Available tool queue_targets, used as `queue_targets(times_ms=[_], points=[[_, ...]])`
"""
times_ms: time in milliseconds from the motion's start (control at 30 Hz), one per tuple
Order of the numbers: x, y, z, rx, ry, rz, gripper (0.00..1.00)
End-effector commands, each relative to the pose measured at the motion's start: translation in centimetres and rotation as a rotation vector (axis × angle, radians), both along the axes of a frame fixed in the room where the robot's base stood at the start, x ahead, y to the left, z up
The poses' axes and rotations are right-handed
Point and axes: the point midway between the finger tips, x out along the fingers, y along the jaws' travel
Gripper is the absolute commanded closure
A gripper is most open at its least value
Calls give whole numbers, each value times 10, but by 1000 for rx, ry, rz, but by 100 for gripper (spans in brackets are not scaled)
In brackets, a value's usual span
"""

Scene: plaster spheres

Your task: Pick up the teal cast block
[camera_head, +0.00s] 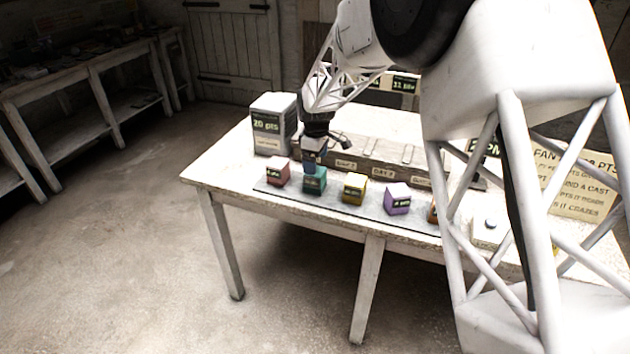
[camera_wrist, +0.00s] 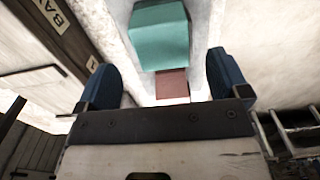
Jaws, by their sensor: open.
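The teal cast block (camera_head: 315,183) sits on the dark strip along the front of the table, between a red block and a yellow block. In the head view my gripper (camera_head: 313,158) is just above and behind it, fingers pointing down, and partly covers the block's top. In the wrist view the teal block (camera_wrist: 160,35) lies beyond the open fingertips, near the middle. My gripper (camera_wrist: 163,80) is open, with nothing between its blue fingers. I cannot tell the exact gap between the fingertips and the block.
A red block (camera_head: 277,172) stands close to the left; it also shows in the wrist view (camera_wrist: 172,84). Yellow (camera_head: 354,188) and purple (camera_head: 397,198) blocks stand to the right. A box marked 20 pts (camera_head: 273,124) and a long labelled tray (camera_head: 365,168) stand behind.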

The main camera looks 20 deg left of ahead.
Motion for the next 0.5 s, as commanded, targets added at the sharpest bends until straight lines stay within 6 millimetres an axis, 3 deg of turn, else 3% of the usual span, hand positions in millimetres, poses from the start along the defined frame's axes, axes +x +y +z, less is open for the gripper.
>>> queue_targets(times_ms=[200,500], points=[[0,0,-17,-1,1,0,6],[0,0,-18,0,0,0,6]])
